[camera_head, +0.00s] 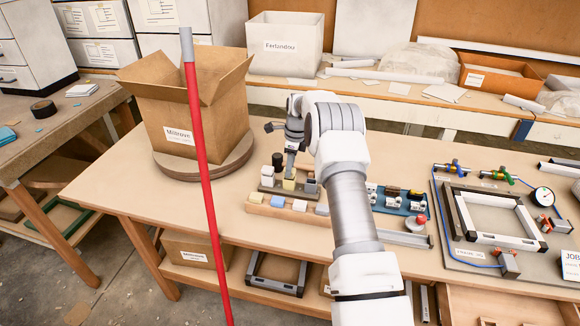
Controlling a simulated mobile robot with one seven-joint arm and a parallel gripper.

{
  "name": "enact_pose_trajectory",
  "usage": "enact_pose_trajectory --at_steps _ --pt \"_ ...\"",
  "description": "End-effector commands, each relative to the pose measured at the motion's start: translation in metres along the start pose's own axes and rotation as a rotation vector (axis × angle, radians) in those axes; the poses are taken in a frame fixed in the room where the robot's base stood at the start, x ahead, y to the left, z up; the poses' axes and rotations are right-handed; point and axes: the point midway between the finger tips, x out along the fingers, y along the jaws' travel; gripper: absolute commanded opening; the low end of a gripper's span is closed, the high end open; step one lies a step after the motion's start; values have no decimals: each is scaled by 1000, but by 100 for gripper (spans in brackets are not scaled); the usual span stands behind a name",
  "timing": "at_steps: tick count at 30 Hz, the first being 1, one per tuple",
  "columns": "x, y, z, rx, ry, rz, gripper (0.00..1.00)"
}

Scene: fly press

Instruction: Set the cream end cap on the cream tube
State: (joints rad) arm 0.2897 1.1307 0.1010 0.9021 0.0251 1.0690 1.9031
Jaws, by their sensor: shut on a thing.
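My gripper (290,173) points down over a dark rack (270,187) on the table. It is shut on a small pale yellow, cream piece (289,184), which I take to be the cream end cap. The fingers and the piece are small in the picture. I cannot tell a separate cream tube below it, or whether the piece touches one. Beside it in the rack stand a white piece (267,172) on the left and a grey piece (311,186) on the right.
A wooden strip (266,209) in front holds several pale caps. A black cylinder (277,160) stands behind the rack. A blue tray (395,207) lies to the right, past my arm. A cardboard box (190,125) and a red pole (203,170) are at the left.

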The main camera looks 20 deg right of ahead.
Motion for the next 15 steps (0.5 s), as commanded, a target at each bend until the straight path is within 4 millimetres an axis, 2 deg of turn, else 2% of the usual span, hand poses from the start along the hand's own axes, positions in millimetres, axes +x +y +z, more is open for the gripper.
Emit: enact_pose_trajectory --at_steps 15 --pt "4 0 0 0 0 0 0"
